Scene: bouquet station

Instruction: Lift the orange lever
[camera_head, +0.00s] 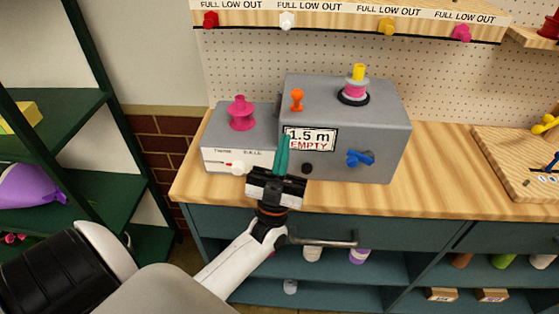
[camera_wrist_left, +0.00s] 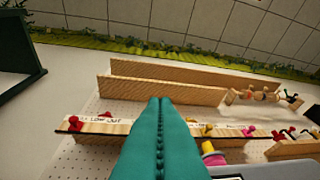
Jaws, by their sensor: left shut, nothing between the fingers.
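The orange lever (camera_head: 297,98) stands on the front left of the grey machine's (camera_head: 390,140) upper face, with a round knob on top. My left gripper (camera_head: 282,152) is in front of the machine, below the lever and apart from it. Its teal fingers are shut together with nothing between them, pointing up in front of the label reading "1.5 m EMPTY" (camera_head: 325,139). In the left wrist view the shut fingers (camera_wrist_left: 160,125) fill the lower middle, and the lever is not seen there. My right gripper is not in view.
A blue handle (camera_head: 360,158) is on the machine's front. A shelf rail with coloured knobs (camera_head: 350,14) runs above. A wooden board (camera_head: 500,165) lies right.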

